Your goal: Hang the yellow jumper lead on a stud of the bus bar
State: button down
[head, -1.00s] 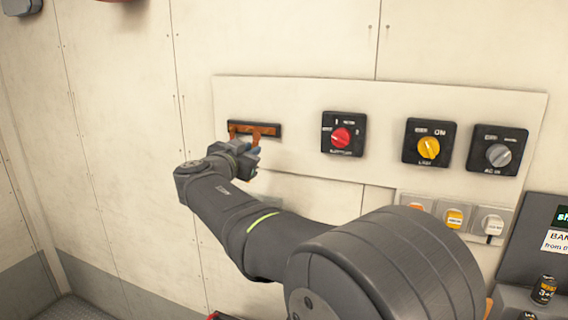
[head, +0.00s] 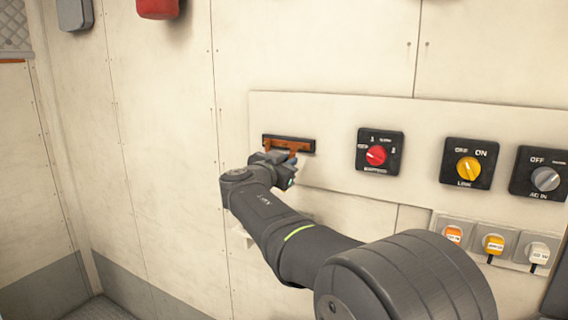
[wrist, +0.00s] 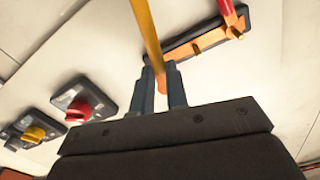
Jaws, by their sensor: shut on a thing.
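My gripper (wrist: 162,82) is shut on the yellow jumper lead (wrist: 147,32), with its orange lug (wrist: 171,76) between the fingers in the wrist view. The bus bar (wrist: 203,40) is a dark block with an orange strip and small studs, just beyond the fingertips. A red lead (wrist: 228,8) has its orange lug (wrist: 234,30) at the bar's right end there. In the head view my gripper (head: 287,167) is just below the bus bar (head: 301,144) and partly covers it. I cannot tell whether the yellow lead's lug touches a stud.
On the panel right of the bar are a red rotary switch (head: 378,153), a yellow one (head: 467,165) and a grey one (head: 543,178). Several sockets with tagged plugs (head: 494,243) sit below. The wall left of the panel is mostly bare.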

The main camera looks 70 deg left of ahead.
jog(key=shift+f+x, duration=0.15)
jog(key=shift+x, duration=0.95)
jog(key=shift+f+x, duration=0.1)
jog(key=shift+x, duration=0.95)
jog(key=c, duration=1.3)
grip_release()
jog(key=shift+c, duration=0.2)
jog(key=v, duration=1.7)
jog(key=shift+d, duration=0.15)
jog(key=x, duration=1.6)
jog(key=shift+w+a, duration=0.2)
jog(key=shift+a, duration=0.15)
